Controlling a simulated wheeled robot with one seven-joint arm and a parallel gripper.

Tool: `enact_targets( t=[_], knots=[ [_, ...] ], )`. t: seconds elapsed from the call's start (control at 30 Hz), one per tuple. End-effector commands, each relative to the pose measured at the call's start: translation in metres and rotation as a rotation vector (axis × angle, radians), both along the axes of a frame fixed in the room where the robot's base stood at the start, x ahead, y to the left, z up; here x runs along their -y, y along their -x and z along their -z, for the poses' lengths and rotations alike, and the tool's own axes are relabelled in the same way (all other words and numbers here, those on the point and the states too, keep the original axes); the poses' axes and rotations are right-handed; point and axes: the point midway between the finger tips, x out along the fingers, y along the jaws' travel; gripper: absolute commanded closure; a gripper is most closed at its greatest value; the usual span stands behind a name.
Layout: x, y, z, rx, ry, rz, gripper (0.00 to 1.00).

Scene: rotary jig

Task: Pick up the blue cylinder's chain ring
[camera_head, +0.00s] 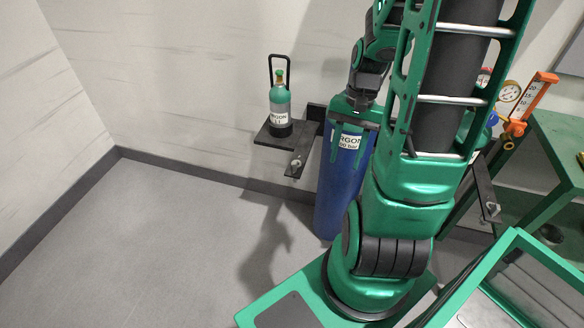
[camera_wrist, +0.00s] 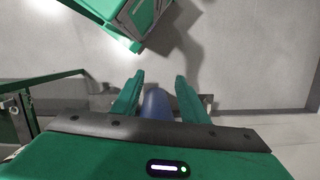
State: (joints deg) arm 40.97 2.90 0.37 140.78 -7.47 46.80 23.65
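The tall blue cylinder (camera_head: 338,195) with an ARGON label stands upright against the wall in the head view, partly behind my arm. Its blue body (camera_wrist: 156,104) shows between my fingers in the wrist view. My gripper (camera_wrist: 159,77) is open, its two green fingers apart with nothing visibly held. In the head view my gripper (camera_head: 354,104) is at the top of the blue cylinder and hides it. I cannot make out a chain ring. A small grey metal fitting (camera_head: 296,162) sits at the end of the dark bracket left of the cylinder.
A small green argon bottle (camera_head: 280,103) with a black handle stands on a dark wall shelf (camera_head: 268,136) to the left. A second bracket (camera_head: 486,190), an orange scale (camera_head: 533,97), a gauge (camera_head: 509,91) and a green table (camera_head: 560,145) are on the right. The left floor is clear.

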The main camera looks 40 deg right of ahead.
Motion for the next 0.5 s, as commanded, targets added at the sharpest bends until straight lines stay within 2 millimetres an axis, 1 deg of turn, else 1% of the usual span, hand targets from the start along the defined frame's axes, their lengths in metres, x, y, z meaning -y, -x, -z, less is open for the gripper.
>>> enact_targets(
  t=[0.03, 0.2, 0.4, 0.5],
  knots=[
    [0.004, -0.004, 0.015, -0.01, -0.034, 0.053, 0.6],
    [0.009, -0.022, 0.057, -0.015, -0.154, 0.228, 0.6],
    [0.01, -0.044, 0.1, -0.002, -0.323, 0.456, 0.6],
    [0.01, -0.057, 0.118, 0.011, -0.422, 0.578, 0.6]
  ],
)
